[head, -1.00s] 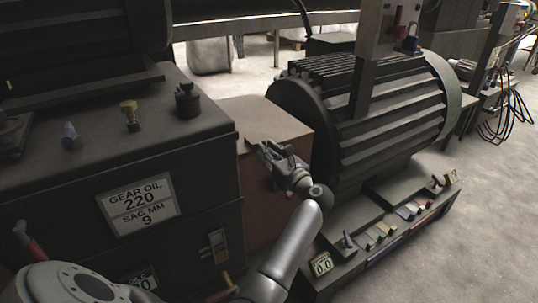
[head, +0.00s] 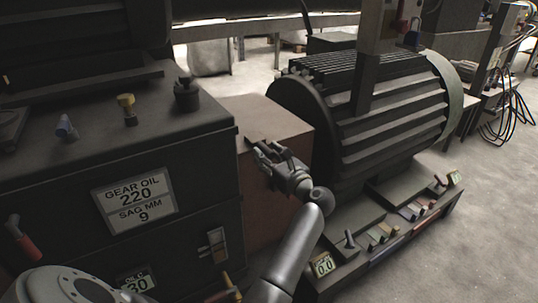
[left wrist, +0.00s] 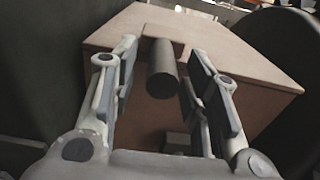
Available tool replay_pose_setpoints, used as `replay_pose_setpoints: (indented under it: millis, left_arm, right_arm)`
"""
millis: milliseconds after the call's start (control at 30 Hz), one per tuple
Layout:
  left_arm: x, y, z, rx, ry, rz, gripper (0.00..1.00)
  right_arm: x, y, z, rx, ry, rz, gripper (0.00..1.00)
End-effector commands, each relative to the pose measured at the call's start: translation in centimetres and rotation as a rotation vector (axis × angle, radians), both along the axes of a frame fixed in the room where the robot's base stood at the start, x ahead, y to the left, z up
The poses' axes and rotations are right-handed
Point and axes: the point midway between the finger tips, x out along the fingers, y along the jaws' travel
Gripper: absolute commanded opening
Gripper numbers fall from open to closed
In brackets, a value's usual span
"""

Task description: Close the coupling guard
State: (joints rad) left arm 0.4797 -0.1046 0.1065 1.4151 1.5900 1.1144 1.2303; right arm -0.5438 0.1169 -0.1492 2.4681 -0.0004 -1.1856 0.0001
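The coupling guard (head: 268,117) is a reddish-brown box cover between the dark gearbox housing and the ribbed motor. It also shows in the left wrist view (left wrist: 245,85), where a dark cylindrical handle (left wrist: 163,72) sticks out from its edge. My left gripper (head: 262,152) is at the guard's near side. In the left wrist view its two fingers (left wrist: 163,58) are spread on either side of the handle, with gaps visible between them and it. The gripper hides most of the handle in the head view. I cannot tell how far the guard is open. My right gripper is not in view.
The gearbox housing (head: 60,160) on the left carries a GEAR OIL label (head: 135,200) and several small knobs on top. The motor (head: 370,105) stands right of the guard. A base with switches and coloured buttons (head: 390,228) lies below it. Clear floor lies at the right.

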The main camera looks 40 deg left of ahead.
Motion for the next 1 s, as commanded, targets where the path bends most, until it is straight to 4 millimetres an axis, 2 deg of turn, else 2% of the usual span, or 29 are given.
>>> replay_pose_setpoints:
  millis: [267, 600, 700, 833, 1000]
  left_arm:
    - [0.1, 0.0, 1.2, 0.003, -0.007, -0.001, 0.42]
    - [0.0, -0.1, 7.5, 0.001, -0.008, -0.001, 0.42]
    - [0.0, 0.0, 8.9, 0.001, -0.006, -0.001, 0.42]
    - [0.0, -0.1, 9.9, 0.001, -0.004, -0.001, 0.42]
    - [0.0, -0.1, 10.2, 0.001, -0.002, -0.001, 0.42]
  right_arm:
    - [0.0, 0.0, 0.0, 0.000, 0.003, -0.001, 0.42]
    - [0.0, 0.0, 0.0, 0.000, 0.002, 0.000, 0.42]
    - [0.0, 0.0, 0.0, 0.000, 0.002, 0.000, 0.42]
    - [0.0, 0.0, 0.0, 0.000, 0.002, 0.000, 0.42]
    - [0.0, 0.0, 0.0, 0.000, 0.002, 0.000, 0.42]
